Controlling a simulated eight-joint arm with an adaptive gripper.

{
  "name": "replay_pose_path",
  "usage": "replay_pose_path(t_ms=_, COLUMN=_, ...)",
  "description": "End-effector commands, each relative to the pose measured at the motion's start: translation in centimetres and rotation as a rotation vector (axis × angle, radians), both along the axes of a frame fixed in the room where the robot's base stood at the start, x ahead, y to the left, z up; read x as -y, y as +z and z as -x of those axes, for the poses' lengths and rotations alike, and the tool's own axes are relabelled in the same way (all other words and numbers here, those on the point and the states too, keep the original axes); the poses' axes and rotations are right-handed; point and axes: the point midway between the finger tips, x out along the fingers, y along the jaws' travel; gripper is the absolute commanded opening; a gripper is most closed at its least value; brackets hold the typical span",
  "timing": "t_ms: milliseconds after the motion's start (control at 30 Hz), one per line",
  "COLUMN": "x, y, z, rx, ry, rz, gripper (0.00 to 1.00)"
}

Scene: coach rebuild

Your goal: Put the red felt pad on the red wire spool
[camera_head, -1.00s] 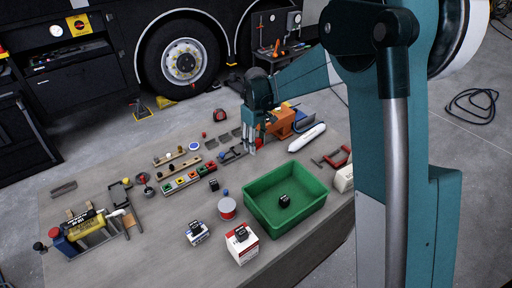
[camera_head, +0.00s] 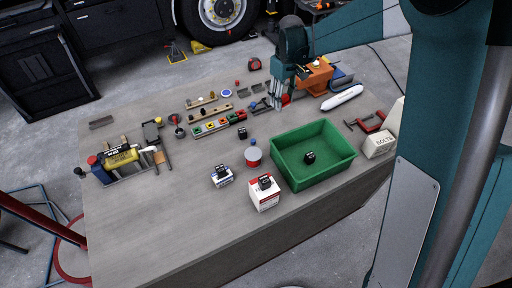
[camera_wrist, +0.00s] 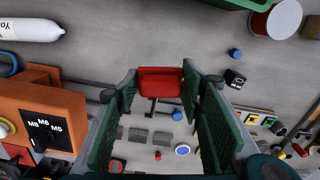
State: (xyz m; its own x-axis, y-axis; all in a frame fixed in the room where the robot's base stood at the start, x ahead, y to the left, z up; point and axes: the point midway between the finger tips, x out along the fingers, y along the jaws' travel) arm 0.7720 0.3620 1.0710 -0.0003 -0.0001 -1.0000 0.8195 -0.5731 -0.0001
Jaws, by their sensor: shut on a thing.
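My gripper (camera_wrist: 158,100) is shut on the red felt pad (camera_wrist: 161,83), which sits between its green-sided fingers in the wrist view. In the head view my gripper (camera_head: 275,98) points down at the back middle of the table, and a bit of red shows beside its fingers. The red wire spool (camera_head: 253,157), a small upright drum with a pale body and red, stands nearer the front, left of the green bin. It also shows at the top right of the wrist view (camera_wrist: 285,17). The spool is apart from my gripper, and nothing large lies on it.
The green bin (camera_head: 345,164) holds a black cube. A small blue piece (camera_head: 253,142) is beside the spool. Two boxes with black cubes on top stand in front, one white and red (camera_head: 263,198). An orange block (camera_head: 316,78) is right of my gripper. The front left table is clear.

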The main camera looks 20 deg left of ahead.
Motion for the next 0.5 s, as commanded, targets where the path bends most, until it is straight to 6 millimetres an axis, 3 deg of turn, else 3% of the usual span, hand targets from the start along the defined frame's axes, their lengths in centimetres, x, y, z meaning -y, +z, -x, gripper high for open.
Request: replay_pose_path(t_ms=500, x=-4.3, y=3.6, z=13.6, rx=0.001, ry=-0.097, rz=0.001, gripper=0.26)
